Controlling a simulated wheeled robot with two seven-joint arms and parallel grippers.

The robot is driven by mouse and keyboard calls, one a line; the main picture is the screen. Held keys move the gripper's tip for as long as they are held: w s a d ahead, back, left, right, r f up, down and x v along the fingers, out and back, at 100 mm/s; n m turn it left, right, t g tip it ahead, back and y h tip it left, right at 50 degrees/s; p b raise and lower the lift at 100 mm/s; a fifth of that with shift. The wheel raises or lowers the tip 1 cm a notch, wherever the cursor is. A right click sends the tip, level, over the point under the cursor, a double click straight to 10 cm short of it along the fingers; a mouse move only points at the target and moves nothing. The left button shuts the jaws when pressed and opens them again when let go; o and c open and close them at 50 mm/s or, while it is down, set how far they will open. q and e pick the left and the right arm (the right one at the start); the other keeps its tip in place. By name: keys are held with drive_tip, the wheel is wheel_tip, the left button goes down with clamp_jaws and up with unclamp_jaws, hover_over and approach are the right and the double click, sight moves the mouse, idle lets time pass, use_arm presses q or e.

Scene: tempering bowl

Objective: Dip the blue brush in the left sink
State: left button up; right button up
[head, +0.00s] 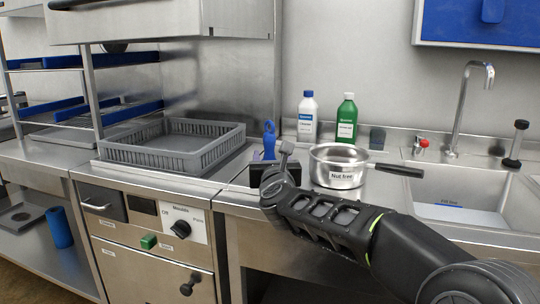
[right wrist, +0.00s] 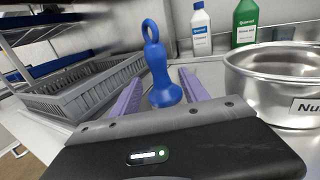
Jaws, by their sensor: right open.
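The blue brush (head: 269,138) stands upright on the steel counter, left of the pot, with its ring-ended handle up. In the right wrist view the brush (right wrist: 158,62) shows between the two purple fingers of my right gripper (right wrist: 160,78). The fingers are apart, with a gap visible on each side of the brush. In the head view my right gripper (head: 268,156) is at the brush. One sink (head: 470,186) shows at the right, with a blue-marked label inside. My left gripper is out of view.
A steel pot (head: 338,176) labelled "Nut free" stands right of the brush, its black handle pointing right. A white bottle (head: 307,118) and a green bottle (head: 347,120) stand behind. A grey crate (head: 172,164) is at left. A tall tap (head: 462,105) rises behind the sink.

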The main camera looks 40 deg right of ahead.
drive_tip(key=v, duration=0.4)
drive_tip(key=shift+s+a, duration=0.2)
drive_tip(key=shift+s, duration=0.15)
